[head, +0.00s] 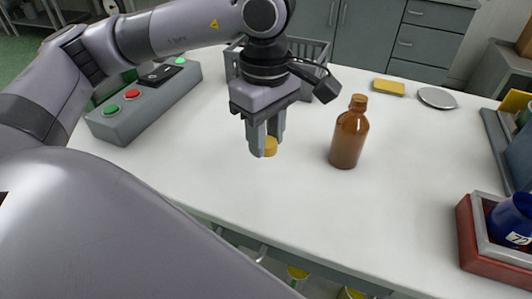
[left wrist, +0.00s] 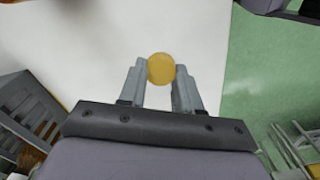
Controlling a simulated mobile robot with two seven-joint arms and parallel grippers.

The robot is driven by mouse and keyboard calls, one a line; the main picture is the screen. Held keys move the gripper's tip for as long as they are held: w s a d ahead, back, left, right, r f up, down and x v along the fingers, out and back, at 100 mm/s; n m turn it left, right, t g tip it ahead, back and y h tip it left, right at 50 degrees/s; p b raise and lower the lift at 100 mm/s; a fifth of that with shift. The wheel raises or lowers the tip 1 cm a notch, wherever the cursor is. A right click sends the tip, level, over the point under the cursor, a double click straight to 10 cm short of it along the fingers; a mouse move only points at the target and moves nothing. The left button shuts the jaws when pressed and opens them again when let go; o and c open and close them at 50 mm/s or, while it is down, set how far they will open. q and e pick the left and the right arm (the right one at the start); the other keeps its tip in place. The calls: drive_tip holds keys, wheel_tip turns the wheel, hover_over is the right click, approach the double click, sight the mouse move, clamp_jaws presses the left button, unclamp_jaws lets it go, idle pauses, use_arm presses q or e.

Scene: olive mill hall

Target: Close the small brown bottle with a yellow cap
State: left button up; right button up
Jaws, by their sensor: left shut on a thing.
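The small brown bottle (head: 349,135) stands upright on the white table in the head view, its neck open at the top with no cap on it. My left gripper (head: 265,148) points down, left of the bottle and apart from it. It is shut on the yellow cap (head: 270,146), which shows between the fingertips. The cap (left wrist: 161,68) shows as a round yellow disc between the fingers in the left wrist view, where the bottle does not show. My right gripper is not in view.
A grey control box (head: 145,103) with buttons is at the left, a grey crate (head: 305,50) behind my gripper. A yellow sponge-like block (head: 389,87) and a round metal disc (head: 437,98) lie behind the bottle. A red-brown tray (head: 480,250) holds a blue container (head: 513,220) at right. The front middle is clear.

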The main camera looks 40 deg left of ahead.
use_arm(q)
wheel_tip(320, 180, up, 13)
drive_tip(key=p, duration=0.2)
drive_tip(key=shift+r, duration=0.2)
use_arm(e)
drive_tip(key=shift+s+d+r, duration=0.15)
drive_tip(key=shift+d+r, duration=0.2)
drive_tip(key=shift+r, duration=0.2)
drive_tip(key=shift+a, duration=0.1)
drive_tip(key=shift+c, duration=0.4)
